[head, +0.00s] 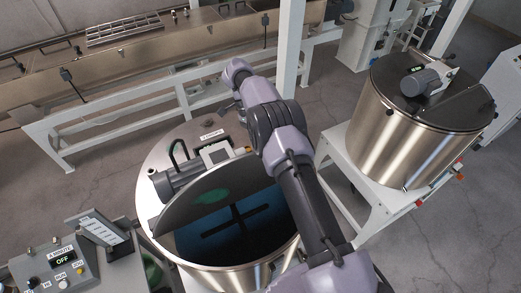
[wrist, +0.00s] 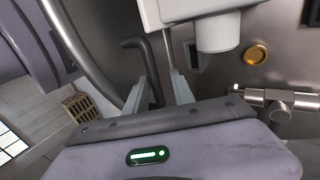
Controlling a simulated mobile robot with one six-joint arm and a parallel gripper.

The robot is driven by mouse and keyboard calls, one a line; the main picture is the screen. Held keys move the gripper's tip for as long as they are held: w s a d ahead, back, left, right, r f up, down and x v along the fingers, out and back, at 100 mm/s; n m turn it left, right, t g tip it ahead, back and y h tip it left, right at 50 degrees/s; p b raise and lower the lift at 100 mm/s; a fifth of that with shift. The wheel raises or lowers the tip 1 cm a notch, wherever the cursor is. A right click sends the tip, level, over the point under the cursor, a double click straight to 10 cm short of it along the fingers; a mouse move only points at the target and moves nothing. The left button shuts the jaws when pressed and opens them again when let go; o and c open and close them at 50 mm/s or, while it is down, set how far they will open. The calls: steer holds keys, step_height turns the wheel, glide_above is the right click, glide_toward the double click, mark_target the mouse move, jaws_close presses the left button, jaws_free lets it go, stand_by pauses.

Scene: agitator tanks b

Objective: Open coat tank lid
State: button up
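The near tank (head: 240,275) stands at the centre of the head view. Its front half-lid (head: 205,197) is tilted up, with blue liquid and a dark cross-shaped agitator (head: 237,222) showing in the opening. The label on its top is too small to read. In the wrist view, my gripper (wrist: 159,92) has its two fingers apart. A dark bent bar (wrist: 137,46), like a handle, runs down to between or behind the fingers; I cannot tell whether they touch it. My arm crosses the tank's right side in the head view, where the fingertips cannot be made out.
A second steel tank (head: 400,140) with its lid down stands on a white frame at right. A motor (head: 178,180) sits on the near tank's top. A long trough (head: 150,75) runs behind.

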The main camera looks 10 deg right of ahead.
steer(key=s+d+r+b, duration=0.1)
steer(key=s+b, duration=0.3)
steer(key=s, duration=0.4)
steer(key=s+d+r+b, duration=0.1)
steer(key=s+r+b, duration=0.3)
steer(key=s, duration=0.4)
steer(key=shift+b, duration=0.6)
